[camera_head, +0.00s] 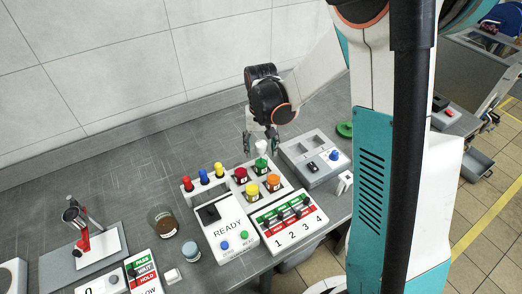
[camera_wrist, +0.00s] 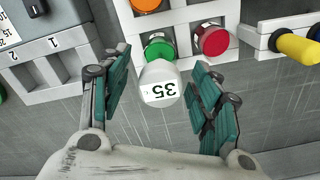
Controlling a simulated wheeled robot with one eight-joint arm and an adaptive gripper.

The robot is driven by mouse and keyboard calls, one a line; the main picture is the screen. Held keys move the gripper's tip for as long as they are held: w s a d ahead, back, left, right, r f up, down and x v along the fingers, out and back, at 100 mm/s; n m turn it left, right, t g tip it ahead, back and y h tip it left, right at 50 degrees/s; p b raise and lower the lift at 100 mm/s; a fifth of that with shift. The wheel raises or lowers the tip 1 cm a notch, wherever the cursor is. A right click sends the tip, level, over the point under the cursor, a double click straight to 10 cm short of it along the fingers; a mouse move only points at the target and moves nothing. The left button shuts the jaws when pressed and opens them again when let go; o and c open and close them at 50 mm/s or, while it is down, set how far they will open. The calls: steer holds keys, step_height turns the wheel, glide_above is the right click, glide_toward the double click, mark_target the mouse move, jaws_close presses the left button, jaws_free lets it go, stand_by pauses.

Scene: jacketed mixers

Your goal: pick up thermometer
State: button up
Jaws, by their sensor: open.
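A white rounded piece with a "35" label (camera_wrist: 160,85) stands between the fingers of my gripper (camera_wrist: 161,68) in the wrist view. It may be the thermometer; its lower part is hidden. Teal finger pads are on both sides of it, with visible gaps. In the head view, the same white piece (camera_head: 262,147) shows just behind a green-lidded jar (camera_head: 261,165). My gripper (camera_head: 261,142) is open and points down around it. The green lid (camera_wrist: 158,51) is close beyond the white piece in the wrist view.
A white rack holds jars with red (camera_head: 240,174), yellow (camera_head: 252,190) and orange (camera_head: 273,181) lids beside the green one. Red, blue and yellow handles (camera_head: 204,176) stand to the left. Bare bench lies behind.

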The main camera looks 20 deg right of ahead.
steer(key=shift+f, duration=0.1)
steer(key=shift+c, duration=0.4)
steer(key=c, duration=1)
steer(key=shift+o, duration=0.2)
step_height(320, 180, up, 30)
steer(key=p, duration=1.1)
steer(key=shift+p, duration=0.35)
